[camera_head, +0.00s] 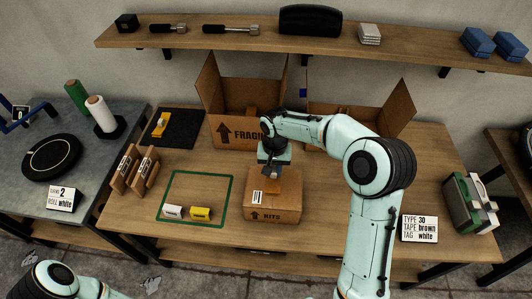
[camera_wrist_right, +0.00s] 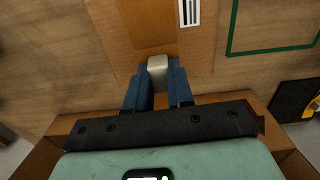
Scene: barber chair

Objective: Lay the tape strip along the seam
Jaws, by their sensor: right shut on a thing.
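A closed brown carton marked KITS (camera_head: 275,213) stands on the wooden bench; its top also shows in the wrist view (camera_wrist_right: 203,62). A darker orange-brown band (camera_wrist_right: 152,35), which looks like the tape strip, runs along the middle of the carton top. I cannot tell how much of it touches the carton. My right gripper (camera_head: 273,172) points down over the carton top. In the wrist view its blue fingers (camera_wrist_right: 158,92) are shut on a pale block (camera_wrist_right: 157,68) at the near end of the band. My left gripper is out of view.
Two open cartons stand behind, one marked FRAGILE (camera_head: 235,133). A sign (camera_head: 419,228) reads type 30, tape brown, tag white.

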